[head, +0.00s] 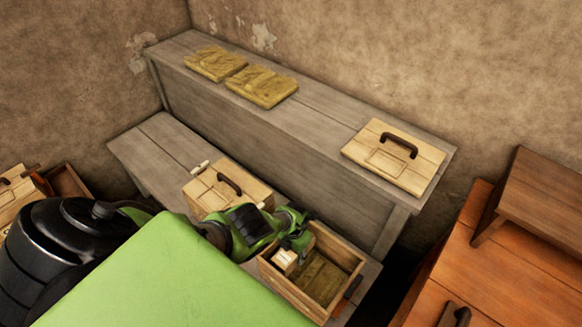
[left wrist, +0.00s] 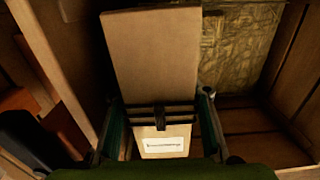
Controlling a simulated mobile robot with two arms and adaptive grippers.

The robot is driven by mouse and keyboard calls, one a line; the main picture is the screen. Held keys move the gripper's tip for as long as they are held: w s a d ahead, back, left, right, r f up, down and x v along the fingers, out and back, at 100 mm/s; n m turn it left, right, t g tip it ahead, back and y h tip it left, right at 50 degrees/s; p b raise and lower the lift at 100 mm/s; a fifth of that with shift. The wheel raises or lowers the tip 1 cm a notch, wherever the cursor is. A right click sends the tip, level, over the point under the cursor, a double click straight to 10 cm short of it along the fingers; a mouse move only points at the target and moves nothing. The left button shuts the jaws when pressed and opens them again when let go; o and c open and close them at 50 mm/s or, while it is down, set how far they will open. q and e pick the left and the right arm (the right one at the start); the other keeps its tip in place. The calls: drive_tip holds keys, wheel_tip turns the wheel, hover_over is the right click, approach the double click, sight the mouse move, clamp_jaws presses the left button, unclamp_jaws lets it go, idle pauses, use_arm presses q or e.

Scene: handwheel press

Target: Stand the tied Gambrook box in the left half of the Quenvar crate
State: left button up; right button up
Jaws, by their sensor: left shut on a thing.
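The tied box (left wrist: 155,55) is tan with dark bands and a white label too small to read. My left gripper (left wrist: 165,112) is shut on it, one finger on each side. In the head view my left gripper (head: 293,247) reaches down into the open wooden crate (head: 345,257), and the pale box (head: 284,260) shows in the crate's left part. In the left wrist view the box is beside the left crate wall (left wrist: 48,60). I cannot tell whether it touches the floor. My right gripper is not in view.
A yellowish pad (left wrist: 235,55) lies in the crate, right of the box. A lidded wooden case (head: 230,190) stands on the lower bench, left of the crate. Another case (head: 392,158) and two yellowish pads (head: 262,86) lie on the upper shelf. An orange table (head: 490,270) is at right.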

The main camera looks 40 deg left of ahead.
use_arm(q)
wheel_tip(320, 180, down, 2)
drive_tip(key=shift+f+b, duration=0.1)
drive_tip(key=shift+b, duration=0.45)
drive_tip(key=shift+a+f+b, duration=0.25)
drive_tip(key=shift+f+b, duration=0.1)
drive_tip(key=shift+f, duration=0.35)
drive_tip(key=shift+d+f+b, duration=0.2)
drive_tip(key=shift+b, duration=0.35)
drive_tip(key=shift+f, duration=0.1)
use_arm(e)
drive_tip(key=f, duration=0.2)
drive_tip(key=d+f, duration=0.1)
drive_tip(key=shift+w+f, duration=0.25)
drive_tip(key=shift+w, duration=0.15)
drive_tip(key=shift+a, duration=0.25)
use_arm(q)
drive_tip(key=shift+f, duration=0.15)
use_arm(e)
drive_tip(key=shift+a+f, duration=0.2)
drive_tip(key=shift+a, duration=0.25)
